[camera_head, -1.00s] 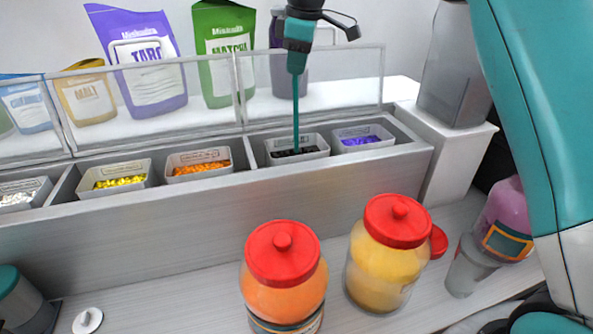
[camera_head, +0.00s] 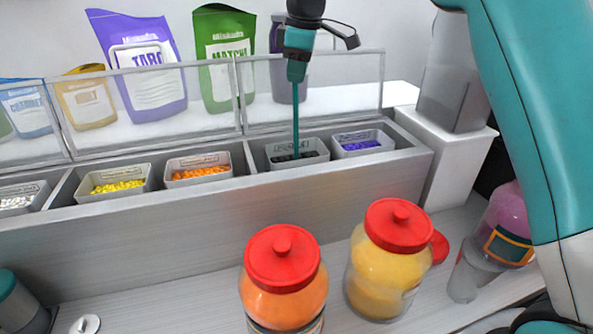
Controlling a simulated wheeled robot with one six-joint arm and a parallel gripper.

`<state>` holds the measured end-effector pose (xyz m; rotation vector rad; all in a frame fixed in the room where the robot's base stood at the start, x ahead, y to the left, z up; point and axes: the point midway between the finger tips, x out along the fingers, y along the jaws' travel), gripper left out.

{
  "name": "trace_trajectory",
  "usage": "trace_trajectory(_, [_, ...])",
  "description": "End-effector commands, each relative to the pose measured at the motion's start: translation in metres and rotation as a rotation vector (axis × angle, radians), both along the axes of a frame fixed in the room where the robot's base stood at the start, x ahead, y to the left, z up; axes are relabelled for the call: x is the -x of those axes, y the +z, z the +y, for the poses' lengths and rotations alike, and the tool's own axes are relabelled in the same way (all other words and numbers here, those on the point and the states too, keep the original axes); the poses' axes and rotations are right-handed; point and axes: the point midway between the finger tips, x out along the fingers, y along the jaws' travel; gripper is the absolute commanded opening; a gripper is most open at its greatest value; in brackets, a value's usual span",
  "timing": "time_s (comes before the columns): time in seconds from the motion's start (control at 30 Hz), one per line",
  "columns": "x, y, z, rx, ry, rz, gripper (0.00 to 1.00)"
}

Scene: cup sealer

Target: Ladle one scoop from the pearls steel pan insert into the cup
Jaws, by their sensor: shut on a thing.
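The pearls steel pan insert (camera_head: 281,161) sits in the steel counter rail with dark pearls (camera_head: 309,156) in it. My gripper (camera_head: 297,62) is above it, shut on the teal handle of a ladle (camera_head: 296,112). The ladle stands nearly upright. Its lower end goes down into the dark pearls, and its bowl is hidden. A clear, greyish cup (camera_head: 466,274) seems to stand on the lower counter at the right, below a pink container. I cannot tell for certain that it is the task's cup.
Neighbouring inserts hold purple (camera_head: 362,146), orange (camera_head: 200,173) and yellow (camera_head: 118,187) toppings. A clear guard (camera_head: 310,90) stands behind the inserts, with pouches beyond it. Red-lidded jars (camera_head: 283,275) (camera_head: 388,260) stand in front. A grey container (camera_head: 455,75) is at the right.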

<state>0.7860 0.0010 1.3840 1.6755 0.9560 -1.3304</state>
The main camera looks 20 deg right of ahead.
Motion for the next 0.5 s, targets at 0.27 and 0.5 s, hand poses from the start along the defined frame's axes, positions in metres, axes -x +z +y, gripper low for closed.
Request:
trace_trajectory(0.27, [0.000, 0.006, 0.000, 0.000, 0.000, -0.001, 0.00])
trace_trajectory(0.5, [0.000, 0.024, 0.000, 0.000, 0.000, -0.001, 0.00])
